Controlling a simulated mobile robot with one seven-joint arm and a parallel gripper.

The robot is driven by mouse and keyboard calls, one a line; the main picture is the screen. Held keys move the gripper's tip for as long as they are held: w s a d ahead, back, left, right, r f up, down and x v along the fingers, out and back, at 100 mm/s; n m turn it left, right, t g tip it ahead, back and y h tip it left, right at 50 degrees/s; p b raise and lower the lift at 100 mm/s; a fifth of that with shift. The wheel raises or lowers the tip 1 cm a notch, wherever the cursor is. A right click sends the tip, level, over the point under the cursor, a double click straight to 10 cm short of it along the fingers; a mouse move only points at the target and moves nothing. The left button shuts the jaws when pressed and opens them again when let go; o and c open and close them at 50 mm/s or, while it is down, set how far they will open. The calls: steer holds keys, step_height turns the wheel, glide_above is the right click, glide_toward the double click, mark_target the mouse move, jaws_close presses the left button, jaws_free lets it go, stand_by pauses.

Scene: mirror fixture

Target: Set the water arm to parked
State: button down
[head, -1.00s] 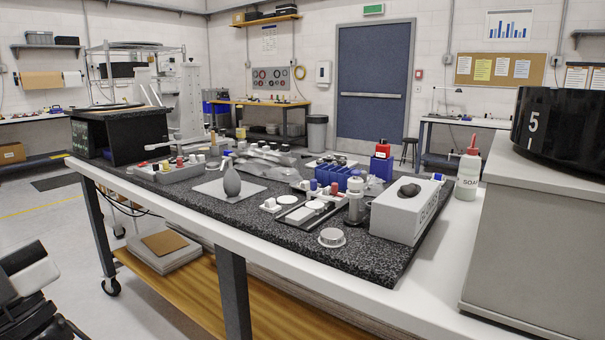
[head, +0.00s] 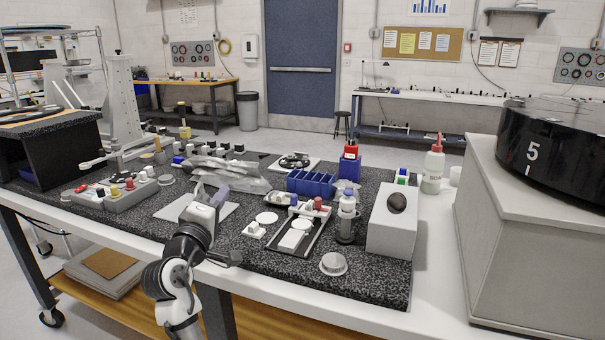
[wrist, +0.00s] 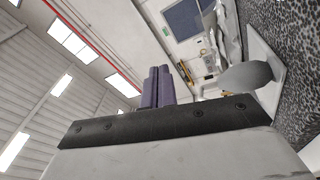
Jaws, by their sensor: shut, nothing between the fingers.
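No part is labelled as the water arm, so I cannot tell for sure which it is. A thin pale lever with a round white end (head: 86,165) sticks out at the left of the bench, beside a tall white stand (head: 123,100). My gripper (head: 221,194) is over the front middle of the dark speckled mat (head: 375,270), well to the right of that lever. Its purple fingers (wrist: 159,86) are together and empty in the wrist view. A grey bulb-shaped bottle (wrist: 247,75) is to the right of the fingers there; my arm mostly hides it in the head view.
A grey block with colored knobs (head: 120,192) lies left of my arm. A blue bin rack (head: 311,183), a white box (head: 392,230) and a soap bottle (head: 433,168) stand to the right. A black drum (head: 560,150) marked 5 is at far right.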

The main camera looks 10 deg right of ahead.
steer(key=d+f+g+h, duration=0.1)
steer(key=d+g+h, duration=0.1)
steer(key=d, duration=0.3)
steer(key=d+f+m+g+h+p, duration=0.1)
steer(key=d+g+h, duration=0.1)
steer(key=d, duration=0.3)
steer(key=s+d+f+m+g+h, duration=0.1)
steer(key=d+g, duration=0.3)
steer(key=d, duration=0.1)
steer(key=shift+d+f+h+p, duration=0.2)
steer(key=shift+f+h+p, duration=0.1)
steer(key=shift+f+h, duration=0.1)
steer(key=s+d+p+x, duration=0.1)
steer(key=p+x, duration=0.3)
steer(key=x, duration=0.8)
steer(key=shift+s+d+f, duration=0.15)
steer(key=shift+s+d, duration=0.25)
steer(key=shift+d, duration=0.05)
steer(key=shift+a, duration=0.1)
